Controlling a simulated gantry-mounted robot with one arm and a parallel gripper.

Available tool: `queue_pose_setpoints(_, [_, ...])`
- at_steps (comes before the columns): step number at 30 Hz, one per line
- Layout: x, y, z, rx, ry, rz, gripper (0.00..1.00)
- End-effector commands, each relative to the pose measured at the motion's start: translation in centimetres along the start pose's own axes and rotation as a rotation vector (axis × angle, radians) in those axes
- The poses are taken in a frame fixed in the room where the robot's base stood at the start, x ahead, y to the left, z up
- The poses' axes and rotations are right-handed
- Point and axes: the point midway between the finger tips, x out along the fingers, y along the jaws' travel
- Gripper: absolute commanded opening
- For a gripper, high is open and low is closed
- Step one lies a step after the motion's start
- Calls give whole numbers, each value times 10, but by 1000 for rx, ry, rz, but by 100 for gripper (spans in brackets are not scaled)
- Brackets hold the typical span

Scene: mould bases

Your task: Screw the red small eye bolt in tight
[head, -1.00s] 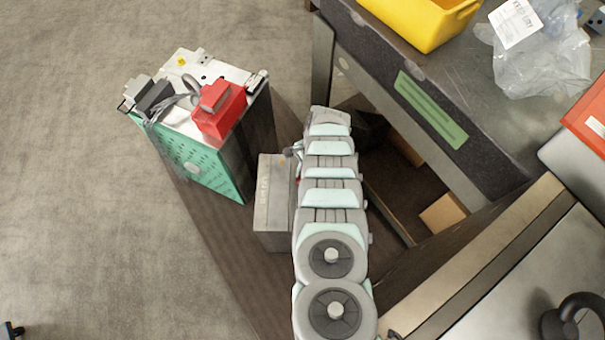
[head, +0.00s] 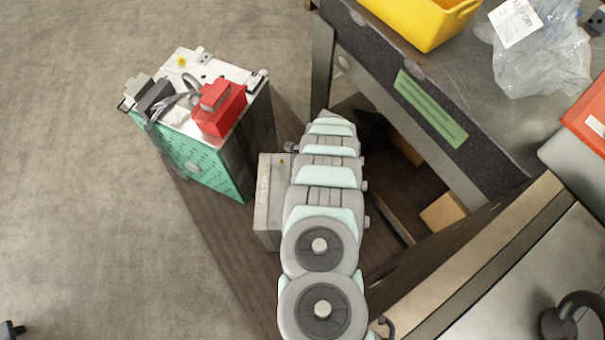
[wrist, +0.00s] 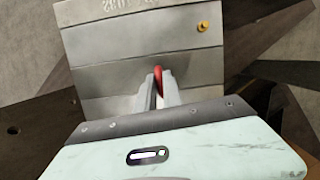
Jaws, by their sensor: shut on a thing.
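The red small eye bolt (wrist: 158,73) shows in the wrist view between the fingertips of my gripper (wrist: 160,84), which is shut on it. It stands at the face of a grey mould base (wrist: 110,48). The fingers hide its lower part, so I cannot tell how deep it sits. In the head view the mould base (head: 268,198) stands on the dark floor area, and my arm covers its right part. My gripper and the eye bolt are hidden there behind the arm.
A small yellow-orange fitting (wrist: 203,26) sticks up from the block near a corner. A green-sided unit (head: 215,175) with a red box (head: 218,108) stands left of the block. A workbench (head: 430,110) with a yellow bin (head: 425,20) is close on the right.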

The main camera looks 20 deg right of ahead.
Motion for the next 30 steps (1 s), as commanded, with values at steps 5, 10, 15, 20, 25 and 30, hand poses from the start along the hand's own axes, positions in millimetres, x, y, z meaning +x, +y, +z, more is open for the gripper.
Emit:
queue_pose_setpoints(5, [1,0,1,194,-2,-50,0])
queue_pose_setpoints(10, [1,0,0,274,-2,-69,0])
queue_pose_setpoints(15, [1,0,-1,274,-1,-69,0])
queue_pose_setpoints(20, [2,1,0,311,-1,-78,0])
queue_pose_setpoints(25, [3,0,1,534,-3,-135,0])
queue_pose_setpoints(30, [1,1,2,844,-3,-215,0])
